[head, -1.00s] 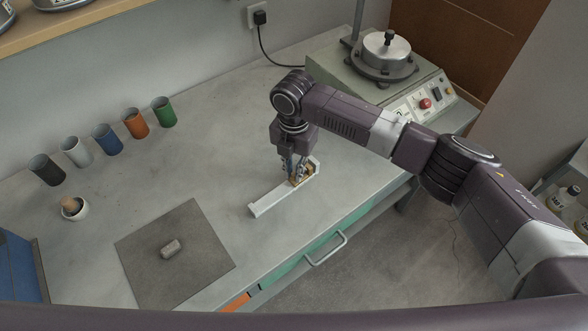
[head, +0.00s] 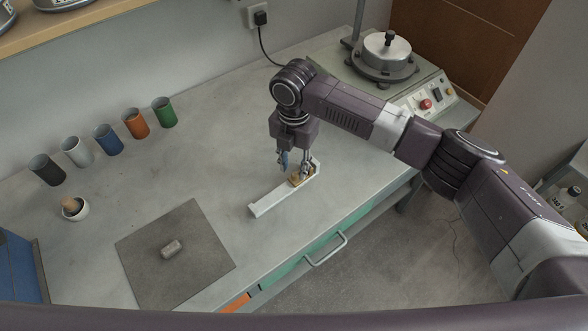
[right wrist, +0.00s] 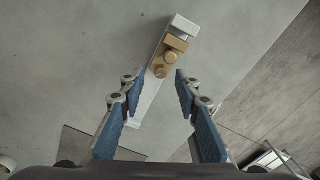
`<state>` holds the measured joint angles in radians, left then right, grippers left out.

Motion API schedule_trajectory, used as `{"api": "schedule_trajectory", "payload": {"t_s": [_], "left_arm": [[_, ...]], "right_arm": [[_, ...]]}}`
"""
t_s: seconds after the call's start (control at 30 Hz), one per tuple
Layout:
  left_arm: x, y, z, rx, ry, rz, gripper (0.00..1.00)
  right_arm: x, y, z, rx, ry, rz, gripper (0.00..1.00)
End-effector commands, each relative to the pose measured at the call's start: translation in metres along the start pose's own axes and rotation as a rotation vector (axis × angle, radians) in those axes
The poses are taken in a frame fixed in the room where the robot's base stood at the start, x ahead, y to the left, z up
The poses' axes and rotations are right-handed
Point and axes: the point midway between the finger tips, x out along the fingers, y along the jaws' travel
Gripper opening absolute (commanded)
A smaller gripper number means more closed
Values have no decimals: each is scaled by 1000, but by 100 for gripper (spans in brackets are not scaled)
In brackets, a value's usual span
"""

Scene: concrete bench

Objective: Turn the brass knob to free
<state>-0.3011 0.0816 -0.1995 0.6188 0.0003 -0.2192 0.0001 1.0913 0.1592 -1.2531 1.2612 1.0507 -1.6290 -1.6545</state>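A white bar-shaped fixture (head: 270,203) lies on the bench and carries a brass knob (head: 295,179) near its far right end. In the right wrist view, the brass knob (right wrist: 158,71) and a brass block (right wrist: 177,43) sit on the white bar (right wrist: 146,103). My right gripper (head: 295,168) points down just above the knob. Its fingers are spread apart with nothing between them, as the right wrist view (right wrist: 158,80) also shows. In the head view the fingers partly hide the knob. My left gripper is not in view.
Several coloured cups (head: 108,139) stand along the back. A machine with a metal lid (head: 386,57) stands at the back right.

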Motion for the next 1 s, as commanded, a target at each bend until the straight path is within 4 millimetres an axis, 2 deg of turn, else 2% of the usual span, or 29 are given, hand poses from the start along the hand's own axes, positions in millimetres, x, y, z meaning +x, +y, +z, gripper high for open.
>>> {"api": "schedule_trajectory", "payload": {"t_s": [0.2, 0.43, 0.6, 1.0], "left_arm": [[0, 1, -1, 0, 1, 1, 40], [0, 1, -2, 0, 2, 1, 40], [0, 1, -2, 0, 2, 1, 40], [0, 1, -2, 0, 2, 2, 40]], "right_arm": [[-50, 1, 1, -1, -3, 4, 30], [-86, 0, 0, -2, -2, 1, 30], [-96, 0, 0, -1, -2, 0, 30], [-96, 0, 0, -1, -1, 0, 30]]}}
